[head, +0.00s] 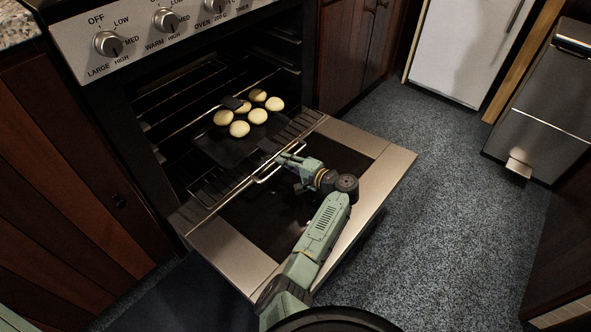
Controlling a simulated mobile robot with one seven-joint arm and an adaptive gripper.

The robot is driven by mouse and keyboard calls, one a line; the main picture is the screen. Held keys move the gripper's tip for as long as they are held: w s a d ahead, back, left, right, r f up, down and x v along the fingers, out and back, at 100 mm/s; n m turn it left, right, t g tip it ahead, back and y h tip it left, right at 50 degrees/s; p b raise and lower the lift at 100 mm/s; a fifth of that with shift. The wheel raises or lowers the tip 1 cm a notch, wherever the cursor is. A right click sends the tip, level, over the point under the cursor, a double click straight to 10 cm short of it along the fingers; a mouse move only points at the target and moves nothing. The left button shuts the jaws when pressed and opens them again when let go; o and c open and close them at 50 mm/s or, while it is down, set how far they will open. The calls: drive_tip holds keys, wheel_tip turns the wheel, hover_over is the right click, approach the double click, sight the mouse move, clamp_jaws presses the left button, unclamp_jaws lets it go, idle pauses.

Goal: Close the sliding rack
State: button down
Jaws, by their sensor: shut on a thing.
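The sliding rack (300,124) is a wire oven rack, pulled partly out of the open oven over the lowered door. A dark baking tray (230,149) with several pale round buns (258,116) sits on it. My gripper (281,160) is at the front edge of the rack, near its middle, by a protruding wire handle (266,178). It is shut on the rack's front, though the fingertips are small and the exact contact is hard to make out.
The oven door (375,180) is folded down flat below the rack and my arm. Dark wood cabinets (75,190) flank the oven. A steel bin (548,105) and a white fridge (465,50) stand to the right. The grey speckled floor (440,220) is clear.

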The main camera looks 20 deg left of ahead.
drive_tip(key=r+b+x, duration=0.1)
drive_tip(key=b+x, duration=0.2)
drive_tip(key=x, duration=0.3)
drive_tip(key=r+b+x, duration=0.1)
drive_tip(key=b+x, duration=0.2)
drive_tip(key=x, duration=0.3)
drive_tip(key=r+b+x, duration=0.1)
drive_tip(key=b+x, duration=0.2)
drive_tip(key=x, duration=0.4)
drive_tip(key=shift+w+a+r+b, duration=0.2)
drive_tip(key=shift+a+r+b, duration=0.15)
drive_tip(key=shift+a, duration=0.1)
drive_tip(key=shift+w+a+r, duration=0.1)
drive_tip(key=shift+w+a, duration=0.1)
drive_tip(key=shift+a, duration=0.25)
drive_tip(key=c, duration=1.7)
unclamp_jaws()
drive_tip(key=shift+o, duration=0.2)
drive_tip(key=shift+s, duration=0.1)
